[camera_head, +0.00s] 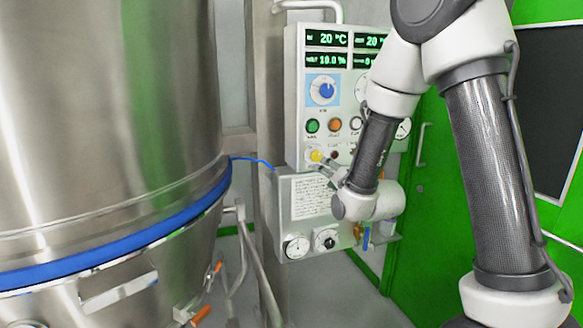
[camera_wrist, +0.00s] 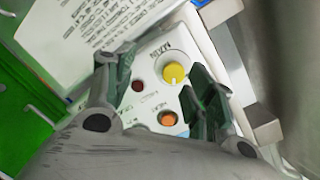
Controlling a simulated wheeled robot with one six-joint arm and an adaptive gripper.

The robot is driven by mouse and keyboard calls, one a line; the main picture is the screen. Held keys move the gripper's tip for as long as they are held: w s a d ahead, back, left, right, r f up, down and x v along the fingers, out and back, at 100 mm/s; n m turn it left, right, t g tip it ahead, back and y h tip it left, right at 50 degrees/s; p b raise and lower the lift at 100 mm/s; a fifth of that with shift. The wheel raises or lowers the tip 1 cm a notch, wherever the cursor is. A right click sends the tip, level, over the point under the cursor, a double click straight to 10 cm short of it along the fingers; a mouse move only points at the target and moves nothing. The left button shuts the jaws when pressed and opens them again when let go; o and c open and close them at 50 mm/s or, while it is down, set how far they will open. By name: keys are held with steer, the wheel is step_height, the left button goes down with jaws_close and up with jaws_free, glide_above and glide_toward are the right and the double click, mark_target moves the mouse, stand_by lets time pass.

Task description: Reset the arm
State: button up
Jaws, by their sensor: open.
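My arm reaches from the right of the head view down to the control panel (camera_head: 294,100). My gripper (camera_head: 318,170) is in front of the panel's lower part, close to a yellow knob (camera_head: 316,156). In the wrist view my gripper (camera_wrist: 160,85) has its two fingers spread wide with nothing between them but the panel behind. The yellow knob (camera_wrist: 174,73) and an orange button (camera_wrist: 168,118) show between the fingers. I cannot tell whether a fingertip touches the panel.
A large steel vessel (camera_head: 100,110) with a blue band (camera_head: 120,245) fills the left. A printed label plate (camera_head: 312,196) and gauges (camera_head: 297,247) sit below the panel. A green door (camera_head: 440,190) stands behind my arm. Steel pipes (camera_head: 250,260) run beside the vessel. Grey floor shows below.

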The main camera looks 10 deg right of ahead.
step_height(320, 180, down, 8)
steer(key=s+f+n+g, duration=0.1)
steer(key=s+n+g, duration=0.1)
steer(key=s+g, duration=0.15)
steer(key=s+d+f+n+g+h, duration=0.2)
steer(key=s+d+f+n+g, duration=0.15)
steer(key=s+g, duration=0.35)
steer(key=s+d+r, duration=0.3)
steer(key=s+r, duration=0.3)
steer(key=s, duration=0.2)
steer(key=s+d+r+n+g, duration=0.1)
steer(key=s+d+r, duration=0.2)
steer(key=s+r, duration=0.3)
steer(key=s+d+r+n+h, duration=0.1)
steer(key=s+d+r, duration=0.2)
steer(key=s+r, duration=0.3)
steer(key=s, duration=0.5)
steer(key=shift+d, duration=0.4)
steer(key=shift+n+g, duration=0.25)
steer(key=shift+c, duration=0.5)
